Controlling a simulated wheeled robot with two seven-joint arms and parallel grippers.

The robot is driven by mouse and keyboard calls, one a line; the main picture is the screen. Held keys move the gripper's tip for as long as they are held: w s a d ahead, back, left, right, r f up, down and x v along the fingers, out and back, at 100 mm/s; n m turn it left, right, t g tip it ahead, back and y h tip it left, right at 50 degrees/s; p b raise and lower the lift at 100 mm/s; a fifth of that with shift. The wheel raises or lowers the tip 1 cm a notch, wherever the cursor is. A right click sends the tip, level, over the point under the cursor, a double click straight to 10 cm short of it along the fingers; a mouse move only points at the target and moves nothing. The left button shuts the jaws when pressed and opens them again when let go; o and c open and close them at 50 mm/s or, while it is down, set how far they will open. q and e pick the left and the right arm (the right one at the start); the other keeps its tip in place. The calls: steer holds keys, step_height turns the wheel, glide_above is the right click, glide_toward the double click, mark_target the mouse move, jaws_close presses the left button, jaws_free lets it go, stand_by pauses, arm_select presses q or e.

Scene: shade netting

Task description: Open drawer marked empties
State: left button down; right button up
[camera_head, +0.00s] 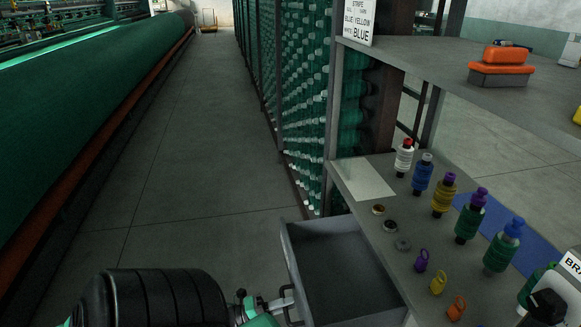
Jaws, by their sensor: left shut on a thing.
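A grey drawer (345,262) stands pulled out from under the grey bench (400,262) in the head view. Its inside shows and looks bare. No marking can be read on its front from here. My left gripper (283,299) is at the drawer's front, at the bottom of the view, shut on the drawer handle (289,291). My left arm comes in from the lower left. My right gripper is not in view.
Several coloured bobbins (442,195), small rings (403,244) and small coloured tags (438,284) are on the bench. A grey shelf (480,75) with an orange brush-like block (504,66) is above. The aisle floor (190,160) is clear; a green roll (80,110) lies left.

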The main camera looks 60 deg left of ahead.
arm_select(q)
steer(key=c, duration=1.5)
jaws_free()
steer(key=shift+c, duration=0.2)
